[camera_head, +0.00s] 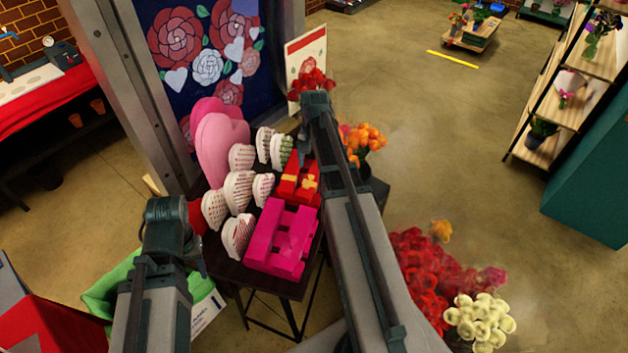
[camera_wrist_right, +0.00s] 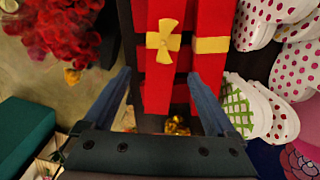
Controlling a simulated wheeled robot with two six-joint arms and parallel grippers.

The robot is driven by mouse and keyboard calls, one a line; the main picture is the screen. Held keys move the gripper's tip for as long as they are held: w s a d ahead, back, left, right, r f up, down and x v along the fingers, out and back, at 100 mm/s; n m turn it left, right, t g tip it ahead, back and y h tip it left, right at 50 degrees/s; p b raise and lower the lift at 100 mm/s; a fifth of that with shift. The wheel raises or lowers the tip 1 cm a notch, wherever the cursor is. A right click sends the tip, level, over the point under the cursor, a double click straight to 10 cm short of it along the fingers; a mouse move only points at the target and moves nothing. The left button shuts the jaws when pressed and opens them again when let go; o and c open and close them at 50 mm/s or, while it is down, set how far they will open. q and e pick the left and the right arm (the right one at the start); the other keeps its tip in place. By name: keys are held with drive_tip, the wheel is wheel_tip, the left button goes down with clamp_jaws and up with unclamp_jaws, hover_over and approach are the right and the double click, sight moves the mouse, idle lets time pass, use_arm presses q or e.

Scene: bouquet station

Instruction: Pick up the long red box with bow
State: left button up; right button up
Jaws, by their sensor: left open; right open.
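A long red box with a gold bow (camera_wrist_right: 158,75) lies in the middle of the right wrist view. Another red box with a gold band (camera_wrist_right: 212,15) lies just right of it. In the head view, red boxes with orange-gold ribbon (camera_head: 292,187) lie on the dark table, partly hidden by my right arm. My right gripper (camera_wrist_right: 160,76) is open, its fingers appearing on either side of the bow box in the picture; their depth relative to it is unclear. My left gripper (camera_head: 178,222) is left of the table, its fingers mostly hidden.
Pink boxes (camera_head: 283,238) lie at the table's front. Several white patterned hearts (camera_head: 238,190) and large pink hearts (camera_head: 222,148) crowd its left side. Red flowers (camera_head: 425,275) and cream flowers (camera_head: 480,322) stand at the lower right; orange flowers (camera_head: 365,138) stand beyond the arm.

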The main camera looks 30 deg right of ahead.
sight(314, 175)
wheel_tip(314, 175, down, 5)
drive_tip(key=b, duration=0.4)
drive_tip(key=shift+w, duration=0.15)
drive_tip(key=shift+r, duration=0.1)
clamp_jaws()
drive_tip(key=shift+r, duration=0.1)
drive_tip(key=shift+r+p, duration=0.4)
wheel_tip(314, 175, up, 3)
drive_tip(key=p, duration=0.2)
drive_tip(key=shift+f+p, duration=0.1)
drive_tip(key=shift+p, duration=0.3)
drive_tip(key=s+d+r+p, duration=0.1)
drive_tip(key=s+d, duration=1)
drive_tip(key=shift+d, duration=0.4)
